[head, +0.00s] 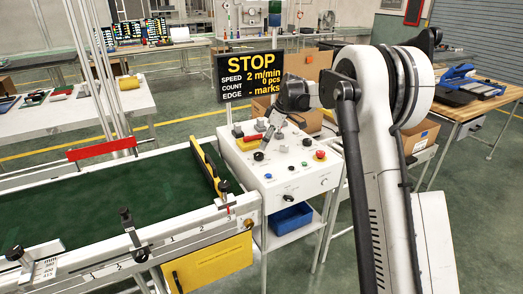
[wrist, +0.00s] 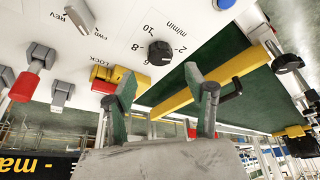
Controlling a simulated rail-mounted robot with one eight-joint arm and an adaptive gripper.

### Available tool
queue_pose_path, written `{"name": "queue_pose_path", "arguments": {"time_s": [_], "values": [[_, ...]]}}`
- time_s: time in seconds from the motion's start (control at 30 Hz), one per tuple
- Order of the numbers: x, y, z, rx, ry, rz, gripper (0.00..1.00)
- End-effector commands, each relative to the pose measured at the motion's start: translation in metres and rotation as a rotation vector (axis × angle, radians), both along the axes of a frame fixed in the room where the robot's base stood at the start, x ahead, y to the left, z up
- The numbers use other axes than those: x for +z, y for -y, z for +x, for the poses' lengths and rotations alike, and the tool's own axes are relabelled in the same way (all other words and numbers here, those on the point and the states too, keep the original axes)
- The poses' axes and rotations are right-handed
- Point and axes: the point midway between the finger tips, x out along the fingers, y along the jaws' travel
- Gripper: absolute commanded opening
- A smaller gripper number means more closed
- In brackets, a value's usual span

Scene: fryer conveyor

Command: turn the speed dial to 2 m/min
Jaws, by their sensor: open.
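The speed dial (wrist: 160,53) is a black round knob on the white control box, ringed by numbers and "m/min" in the wrist view. I cannot clearly read its pointer there. In the head view a black knob (head: 258,156) sits on the box top near the belt. The display (head: 248,76) reads STOP, speed 2 m/min, count 0 pcs. My gripper (wrist: 160,84) is open and empty, its two fingers apart and short of the dial in the picture, with no visible contact. My gripper (head: 271,128) is over the control box in the head view.
A red and yellow lock switch (wrist: 110,78), metal toggles and a red-capped lever (wrist: 24,86) crowd the panel near the fingers. A yellow guide bar (head: 208,170) crosses the green belt (head: 110,205) beside the box. A blue bin (head: 291,218) sits below.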

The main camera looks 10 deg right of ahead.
Motion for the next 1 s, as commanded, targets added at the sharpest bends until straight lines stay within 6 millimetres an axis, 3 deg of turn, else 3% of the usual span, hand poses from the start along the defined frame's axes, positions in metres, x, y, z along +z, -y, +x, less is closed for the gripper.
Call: {"name": "queue_pose_path", "arguments": {"time_s": [0.1,0.3,0.77,1.0], "values": [[0.020,0.007,-0.004,-0.001,0.000,0.000,0.50],[0.041,0.015,-0.008,0.001,0.000,0.000,0.50],[0.047,0.016,-0.010,0.000,0.001,0.000,0.50],[0.073,0.009,-0.036,-0.069,0.001,-0.012,0.50]]}}
